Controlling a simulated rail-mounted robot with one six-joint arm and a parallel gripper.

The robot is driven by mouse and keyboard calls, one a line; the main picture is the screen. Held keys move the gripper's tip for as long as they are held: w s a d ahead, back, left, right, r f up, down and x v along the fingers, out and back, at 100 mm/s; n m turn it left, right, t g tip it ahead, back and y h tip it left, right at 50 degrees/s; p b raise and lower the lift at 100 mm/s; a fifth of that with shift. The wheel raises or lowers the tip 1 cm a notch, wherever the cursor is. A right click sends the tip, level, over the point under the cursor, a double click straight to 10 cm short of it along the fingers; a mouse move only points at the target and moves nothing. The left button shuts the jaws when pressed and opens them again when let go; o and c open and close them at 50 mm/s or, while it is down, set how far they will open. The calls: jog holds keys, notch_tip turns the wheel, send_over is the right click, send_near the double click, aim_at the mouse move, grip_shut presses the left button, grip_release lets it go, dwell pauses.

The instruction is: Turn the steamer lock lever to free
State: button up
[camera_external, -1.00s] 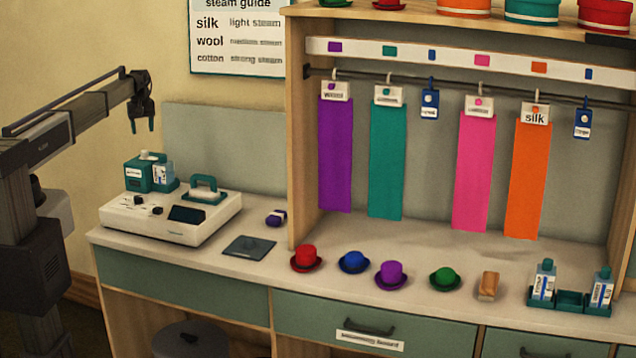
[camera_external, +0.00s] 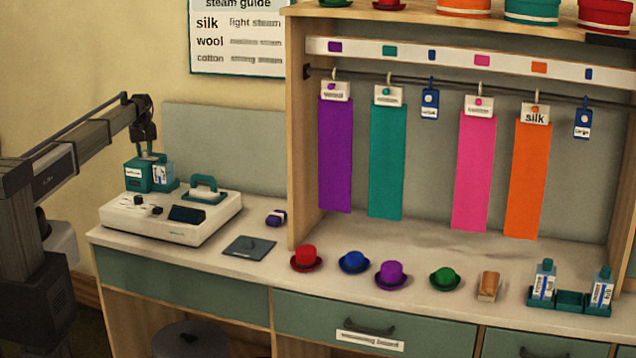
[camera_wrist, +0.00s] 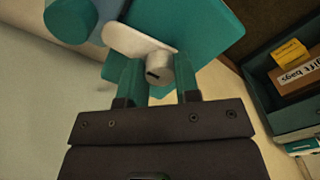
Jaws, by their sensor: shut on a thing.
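The steamer (camera_external: 172,215) is a white unit on the left of the counter, with a teal tank (camera_external: 138,177) behind it. In the wrist view the white lock lever (camera_wrist: 130,42) with a round grey hub (camera_wrist: 158,69) lies on top of the teal tank (camera_wrist: 205,50). My gripper (camera_external: 150,155) points down onto the tank top. In the wrist view the teal fingers of my gripper (camera_wrist: 158,82) stand on both sides of the hub, shut on the lever there. The lever is hidden by my gripper in the external view.
A teal-handled iron (camera_external: 204,190) rests on the steamer. A dark pad (camera_external: 249,247) and a small purple item (camera_external: 276,217) lie to its right. Several small hats, such as a red one (camera_external: 306,257), line the counter. The wrist view shows a box labelled gift bags (camera_wrist: 295,78) at right.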

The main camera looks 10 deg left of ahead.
jog(key=c, duration=0.3)
jog(key=shift+c, duration=0.2)
jog(key=shift+m, duration=0.3)
jog(key=m, duration=0.3)
jog(key=shift+m, duration=0.4)
jog(key=m, duration=0.9)
jog(key=shift+m, duration=2.3)
